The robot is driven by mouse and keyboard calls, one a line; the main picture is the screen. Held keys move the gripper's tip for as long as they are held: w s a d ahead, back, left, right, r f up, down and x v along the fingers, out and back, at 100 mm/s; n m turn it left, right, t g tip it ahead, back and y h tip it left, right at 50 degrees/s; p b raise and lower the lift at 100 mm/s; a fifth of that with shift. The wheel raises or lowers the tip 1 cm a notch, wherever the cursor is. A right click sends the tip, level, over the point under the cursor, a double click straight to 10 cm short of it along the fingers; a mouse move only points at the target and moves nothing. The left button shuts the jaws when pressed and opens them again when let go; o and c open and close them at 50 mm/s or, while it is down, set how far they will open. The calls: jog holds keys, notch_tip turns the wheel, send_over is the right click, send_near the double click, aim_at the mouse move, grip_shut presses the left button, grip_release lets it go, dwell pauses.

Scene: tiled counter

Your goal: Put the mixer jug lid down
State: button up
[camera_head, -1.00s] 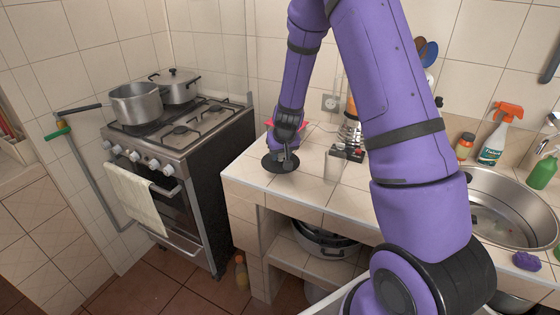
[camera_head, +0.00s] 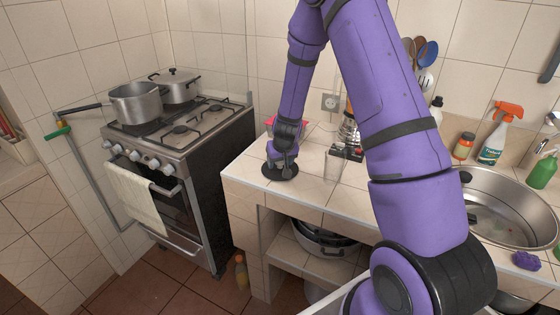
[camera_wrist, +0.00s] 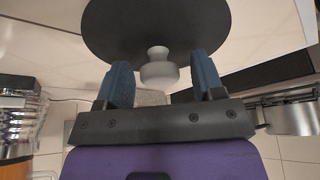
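The mixer jug lid, a black round disc (camera_head: 270,171) with a pale knob, lies flat at the counter's front left, apparently on the tiles. In the wrist view the disc (camera_wrist: 115,30) fills the top, and its grey knob (camera_wrist: 158,70) stands between my fingertips. My gripper (camera_head: 280,160) is directly above the lid, pointing down. In the wrist view the blue fingers of my gripper (camera_wrist: 164,78) are apart, with a gap visible on each side of the knob. The exact contact under the lid is hidden.
A clear glass vessel (camera_head: 334,166) stands to the right of the lid. A mixer base (camera_head: 348,135) is behind it, partly hidden by my arm. A pink object (camera_head: 270,125) is behind my gripper.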

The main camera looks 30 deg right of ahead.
jog(key=shift+s+a+r, duration=0.1)
jog(key=shift+s+r, duration=0.05)
jog(key=shift+r, duration=0.5)
jog(key=s+a+r+n+y, duration=0.1)
jog(key=s+a+r, duration=0.1)
jog(key=s+r, duration=0.55)
jog(key=s+a+r, duration=0.3)
jog(key=s+r, duration=0.1)
jog(key=r, duration=0.7)
jog(key=s+a+r+n+y, duration=0.1)
jog(key=s+a+r, duration=0.1)
jog(key=s+r, duration=0.6)
jog(key=s+a+r, duration=0.1)
jog(key=s+r, duration=0.3)
jog(key=s, duration=0.4)
jog(key=s+a+r+h, duration=0.1)
jog(key=s+r, duration=0.3)
jog(key=s, duration=0.4)
jog(key=shift+s+r+t, duration=0.15)
jog(key=shift+s+t, duration=0.15)
jog(key=shift+t, duration=0.1)
